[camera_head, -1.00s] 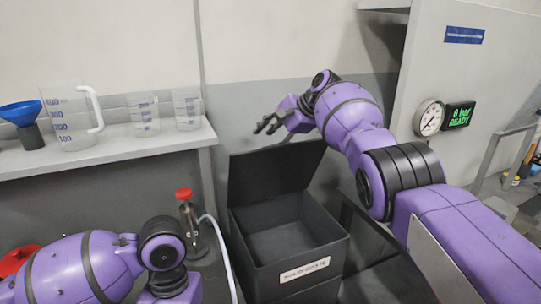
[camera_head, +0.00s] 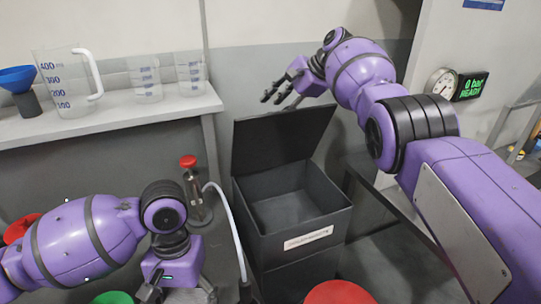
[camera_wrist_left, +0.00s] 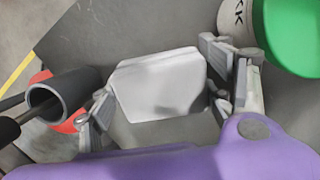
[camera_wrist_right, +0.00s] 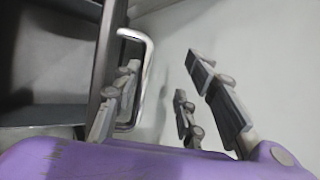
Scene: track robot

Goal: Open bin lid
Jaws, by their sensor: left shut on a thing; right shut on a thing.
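The dark bin (camera_head: 300,245) stands in the middle of the head view, with a pale label on its front. Its lid (camera_head: 275,142) stands raised at the back, and the inside shows empty. My right gripper (camera_head: 283,92) is just above the lid's top edge. In the right wrist view, a metal loop handle (camera_wrist_right: 148,75) stands on the lid; one finger of my gripper (camera_wrist_right: 165,95) lies inside the loop, the others beyond it.
A shelf (camera_head: 100,127) at left carries a jug (camera_head: 68,85), beakers and a blue funnel (camera_head: 17,82). A red-topped pump bottle (camera_head: 193,190) with a hose stands left of the bin. Red (camera_head: 340,293) and green (camera_head: 112,298) round things show at the bottom edge.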

